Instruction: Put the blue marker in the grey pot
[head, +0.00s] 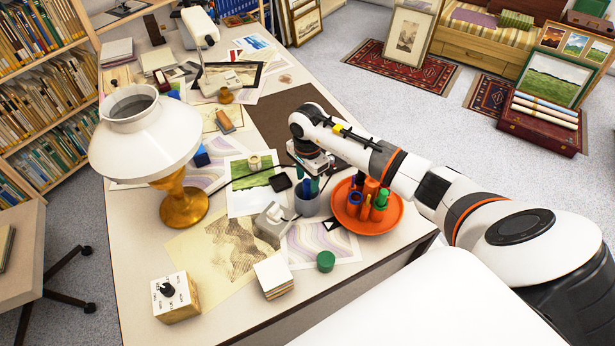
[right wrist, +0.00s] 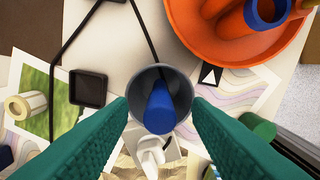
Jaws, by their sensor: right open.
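The grey pot (head: 307,207) stands on the table, left of the orange dish; it also shows in the right wrist view (right wrist: 184,82). The blue marker (right wrist: 159,108) is inside the pot, leaning against its rim; its lower part is hidden by the wall. My right gripper (head: 310,183) is just above the pot, pointing down. In the right wrist view its green fingers (right wrist: 160,105) are apart, one each side of the pot and marker, with a gap to the marker. My left gripper is not in view.
An orange dish (head: 391,222) with several orange, blue and green cylinders stands close right of the pot. A grey tape dispenser (head: 270,226) is close at left. A white lamp (head: 150,140) stands further left.

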